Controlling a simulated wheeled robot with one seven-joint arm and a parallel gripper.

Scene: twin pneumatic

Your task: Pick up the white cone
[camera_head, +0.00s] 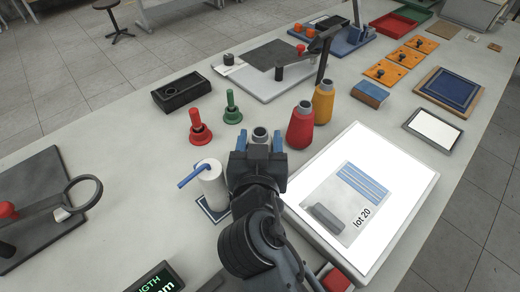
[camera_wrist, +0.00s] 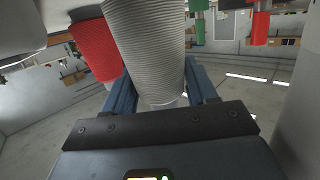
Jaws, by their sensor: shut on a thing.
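The white cone (camera_wrist: 145,45) looks pale grey and ribbed like wound thread, and fills the middle of the wrist view. In the head view only its grey top (camera_head: 260,134) shows above my gripper, which hides the rest. My gripper (camera_head: 259,143) is shut on the cone, with one blue finger on each side of it. The fingers and the cone between them also show in the wrist view. A red cone (camera_head: 300,129) stands just to the right, and a yellow cone (camera_head: 323,102) behind that. I cannot tell whether the white cone still touches the table.
A white cylinder with a blue bent rod (camera_head: 213,186) stands close on the left. Red (camera_head: 200,130) and green (camera_head: 232,110) handled pieces stand behind it. A lit panel (camera_head: 398,165) with a lot 20 bag (camera_head: 350,207) lies close on the right. Bare table (camera_head: 130,160) lies further left.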

